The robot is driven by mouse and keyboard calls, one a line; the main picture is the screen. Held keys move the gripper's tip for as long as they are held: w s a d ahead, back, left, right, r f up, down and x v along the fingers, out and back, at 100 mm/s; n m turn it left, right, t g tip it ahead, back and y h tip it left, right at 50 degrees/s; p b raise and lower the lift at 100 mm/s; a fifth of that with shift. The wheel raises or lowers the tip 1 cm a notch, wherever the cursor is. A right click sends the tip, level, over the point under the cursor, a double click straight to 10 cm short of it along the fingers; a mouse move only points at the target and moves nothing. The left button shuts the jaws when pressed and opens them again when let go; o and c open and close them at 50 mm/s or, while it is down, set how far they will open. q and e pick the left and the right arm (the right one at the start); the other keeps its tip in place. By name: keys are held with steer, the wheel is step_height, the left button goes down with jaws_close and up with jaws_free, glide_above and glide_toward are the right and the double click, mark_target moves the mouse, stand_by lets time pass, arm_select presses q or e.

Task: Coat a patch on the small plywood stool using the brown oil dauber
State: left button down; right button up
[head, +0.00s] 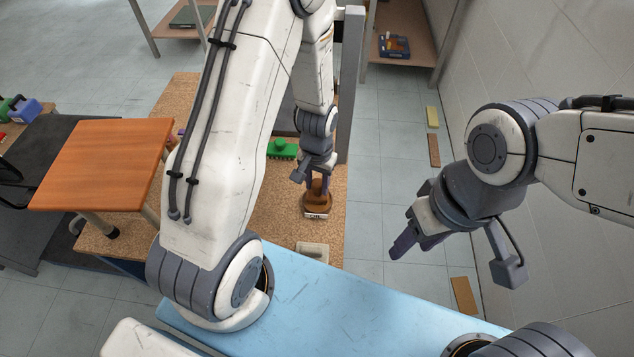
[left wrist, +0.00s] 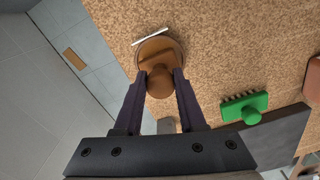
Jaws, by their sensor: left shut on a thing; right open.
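The brown oil dauber (head: 318,204) is at the near part of the cork-topped surface, with a pale strip at its edge. My left gripper (head: 317,187) is shut on its knob from above. The left wrist view shows the dauber's round body (left wrist: 154,47) beyond the fingertips (left wrist: 160,78). I cannot tell whether it touches the cork. A stool (head: 105,160) with a smooth orange-brown square top stands at the left, apart from the dauber; its top is bare. My right gripper (head: 413,246) is open and empty above the floor at the right.
A green brush-like block (head: 283,149) lies on the cork surface (head: 270,215); it also shows in the left wrist view (left wrist: 245,108). A grey post (head: 350,85) rises beside the cork. A blue panel (head: 330,305) is in front. Floor at the right is mostly clear.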

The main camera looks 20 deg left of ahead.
arm_select(q)
step_height(320, 180, up, 7)
steer(key=p, duration=0.6)
arm_select(e)
step_height(320, 180, up, 6)
steer(key=shift+r, duration=0.15)
stand_by(0.4)
